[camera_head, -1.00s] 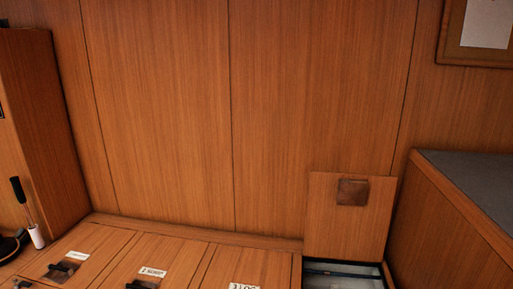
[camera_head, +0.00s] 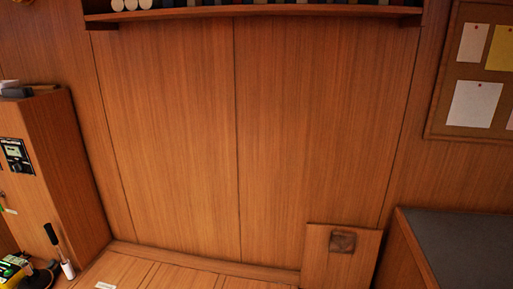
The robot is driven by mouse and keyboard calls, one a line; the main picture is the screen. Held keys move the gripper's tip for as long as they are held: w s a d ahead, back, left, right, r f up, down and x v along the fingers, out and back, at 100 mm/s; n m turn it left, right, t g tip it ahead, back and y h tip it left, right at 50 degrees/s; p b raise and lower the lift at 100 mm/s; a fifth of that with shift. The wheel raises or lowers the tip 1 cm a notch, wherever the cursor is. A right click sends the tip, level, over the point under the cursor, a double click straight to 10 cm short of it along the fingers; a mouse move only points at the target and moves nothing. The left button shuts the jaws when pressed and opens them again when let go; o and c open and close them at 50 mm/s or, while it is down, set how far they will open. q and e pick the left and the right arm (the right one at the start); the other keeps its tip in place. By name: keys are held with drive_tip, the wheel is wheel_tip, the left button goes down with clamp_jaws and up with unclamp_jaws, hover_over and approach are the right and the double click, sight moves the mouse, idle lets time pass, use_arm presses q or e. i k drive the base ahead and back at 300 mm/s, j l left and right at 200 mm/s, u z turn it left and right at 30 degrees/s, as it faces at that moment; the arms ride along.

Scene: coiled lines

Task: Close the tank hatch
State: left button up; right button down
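The tank hatch (camera_head: 325,267) is a square wooden lid standing upright at the lower right of the head view, close to the panelled wall. A dark square plate (camera_head: 342,241) sits on its face. Its lower part and the opening in front of it are cut off by the bottom edge of the view. Neither of my grippers is in view.
Wooden lids of a low bench (camera_head: 180,276) show along the bottom. A cabinet with a control panel (camera_head: 18,156) stands at the left. A grey-topped counter (camera_head: 460,245) stands right of the hatch. A shelf (camera_head: 260,11) crosses the wall above.

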sight(335, 256)
drive_tip(key=k+j+z, duration=0.1)
drive_tip(key=j, duration=0.3)
drive_tip(key=k+j, duration=0.2)
drive_tip(key=j, duration=0.15)
drive_tip(key=k+j+z, duration=0.15)
drive_tip(key=j, duration=0.25)
drive_tip(key=k+j+z, duration=0.1)
drive_tip(key=j, duration=0.25)
drive_tip(key=i+l+u, duration=0.45)
drive_tip(key=i+l, duration=0.6)
